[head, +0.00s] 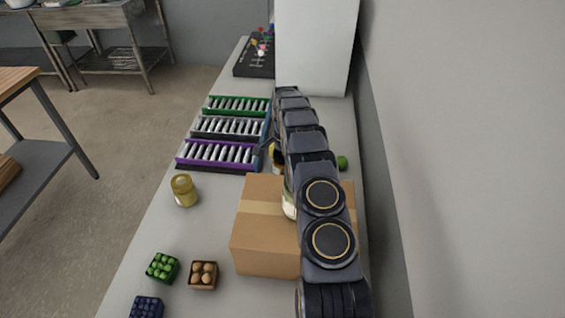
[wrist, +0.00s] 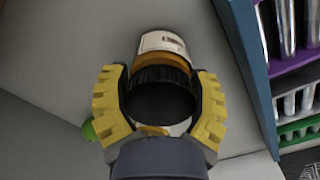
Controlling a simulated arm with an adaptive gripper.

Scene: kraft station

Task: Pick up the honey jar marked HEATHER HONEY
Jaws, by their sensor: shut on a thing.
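My gripper (wrist: 160,98) is shut on a jar (wrist: 162,42) with a black lid, amber contents and a white label. The lid faces the wrist camera and the yellow finger pads press on both sides. The label print is too small to read. In the head view the held jar (head: 277,155) shows only in part beside my arm. A second jar (head: 185,190), yellow-gold, stands alone on the counter at the left. Another pale jar (head: 289,206) is mostly hidden by my arm, by the cardboard box.
The cardboard box (head: 262,225) stands under my arm. A green round thing (head: 342,162) is right of my arm. Small punnets (head: 203,275) sit in front. A tall white block (head: 315,45) stands behind.

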